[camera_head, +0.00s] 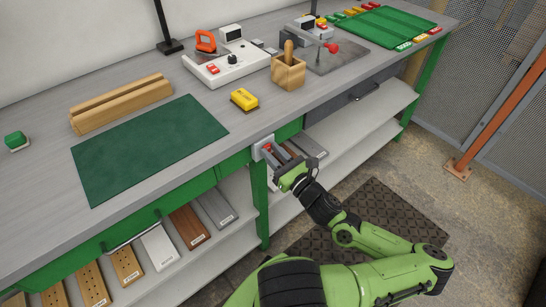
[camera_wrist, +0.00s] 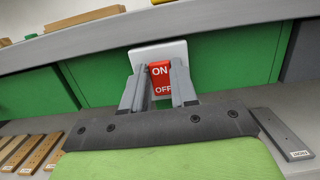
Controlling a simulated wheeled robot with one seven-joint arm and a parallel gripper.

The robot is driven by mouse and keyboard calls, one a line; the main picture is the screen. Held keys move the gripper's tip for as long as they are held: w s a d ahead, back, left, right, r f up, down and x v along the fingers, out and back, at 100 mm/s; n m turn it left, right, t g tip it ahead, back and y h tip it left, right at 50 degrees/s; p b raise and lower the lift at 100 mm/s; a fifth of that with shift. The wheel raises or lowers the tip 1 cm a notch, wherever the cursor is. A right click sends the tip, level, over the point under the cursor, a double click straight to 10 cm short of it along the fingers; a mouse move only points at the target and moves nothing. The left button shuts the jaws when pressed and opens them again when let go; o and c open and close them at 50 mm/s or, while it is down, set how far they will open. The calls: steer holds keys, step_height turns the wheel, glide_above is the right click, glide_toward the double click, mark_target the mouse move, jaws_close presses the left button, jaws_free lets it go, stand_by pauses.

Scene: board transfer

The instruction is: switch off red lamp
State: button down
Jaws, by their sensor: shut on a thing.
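A red rocker switch (camera_wrist: 160,78) marked ON and OFF sits on a white plate (camera_wrist: 142,54) on the front of the bench. In the head view the plate (camera_head: 257,150) is at the bench's front edge, right of the green mat. My gripper (camera_head: 271,149) is in front of the plate. In the wrist view its two grey fingers (camera_wrist: 159,88) stand on either side of the red switch and are shut on it. Parts of the switch's sides are hidden by the fingers. I cannot make out a lit red lamp in either view.
A green mat (camera_head: 145,150), wooden blocks (camera_head: 120,103), a white control box (camera_head: 225,68), a yellow block (camera_head: 243,99) and a wooden holder (camera_head: 288,73) stand on the bench. Labelled boards (camera_head: 158,247) lie on the shelf below. The floor mat (camera_head: 385,225) is clear of objects.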

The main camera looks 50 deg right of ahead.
steer(key=shift+f+t+b, duration=0.35)
steer(key=shift+t+b, duration=0.45)
steer(key=shift+t, duration=0.2)
steer(key=c, duration=0.9)
jaws_free()
steer(key=shift+r, duration=0.1)
steer(key=shift+s, duration=0.15)
steer(key=v, duration=0.7)
steer(key=p+v, duration=0.1)
steer(key=v, duration=0.7)
steer(key=shift+s+a+p, duration=0.25)
steer(key=shift+a+p, duration=0.05)
